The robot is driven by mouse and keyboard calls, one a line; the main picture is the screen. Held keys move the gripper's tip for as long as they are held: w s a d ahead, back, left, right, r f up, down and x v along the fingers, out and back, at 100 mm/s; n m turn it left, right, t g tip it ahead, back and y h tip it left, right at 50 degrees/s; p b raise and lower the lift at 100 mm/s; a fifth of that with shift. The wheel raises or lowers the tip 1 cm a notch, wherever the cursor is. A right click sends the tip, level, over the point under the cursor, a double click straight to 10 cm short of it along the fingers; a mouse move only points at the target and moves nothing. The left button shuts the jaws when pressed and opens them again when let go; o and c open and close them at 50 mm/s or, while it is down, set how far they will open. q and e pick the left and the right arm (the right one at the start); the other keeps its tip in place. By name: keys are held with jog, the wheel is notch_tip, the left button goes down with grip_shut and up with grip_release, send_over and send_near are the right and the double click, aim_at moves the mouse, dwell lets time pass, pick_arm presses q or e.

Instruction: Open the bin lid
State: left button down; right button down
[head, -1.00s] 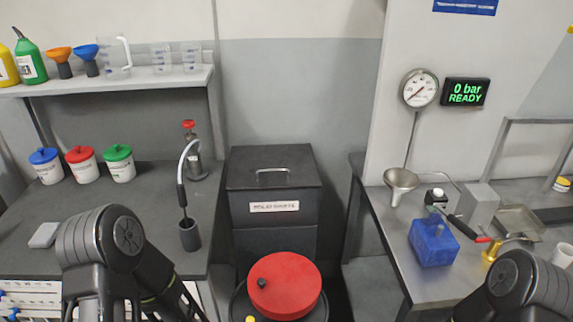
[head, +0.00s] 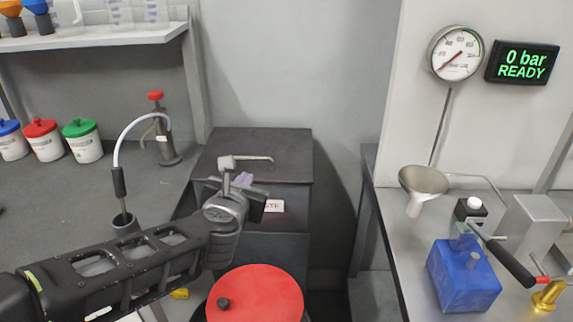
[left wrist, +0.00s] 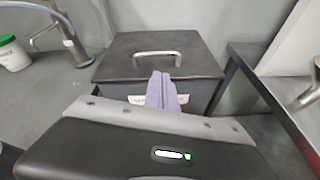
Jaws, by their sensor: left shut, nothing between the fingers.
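The dark waste bin stands in the middle of the head view, its flat lid (head: 292,146) down on the body. A metal bar handle (head: 256,158) is on the lid and shows whole in the left wrist view (left wrist: 158,54). My left gripper (head: 243,179) is in front of the lid's front edge, close to the handle. Its pale purple fingers (left wrist: 163,85) are together and empty, pointing toward the handle; I cannot tell whether they touch the lid. The gripper and wrist hide part of the bin's front label (head: 274,205). My right gripper is out of view.
A red-topped drum (head: 255,295) stands in front of the bin. A bench (head: 60,200) with lidded tubs is on the left. A steel table (head: 400,235) with a funnel (head: 422,181) and blue block (head: 463,278) is on the right.

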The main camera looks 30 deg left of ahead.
aim_at(249, 170)
pick_arm(q)
jog(key=n, duration=0.2)
jog(key=shift+s+a+f+n, duration=0.15)
jog(key=shift+s+n, duration=0.1)
jog(key=shift+n, duration=0.15)
jog(key=p+x, duration=0.2)
jog(key=x, duration=0.8)
jog(key=shift+s+a, duration=0.1)
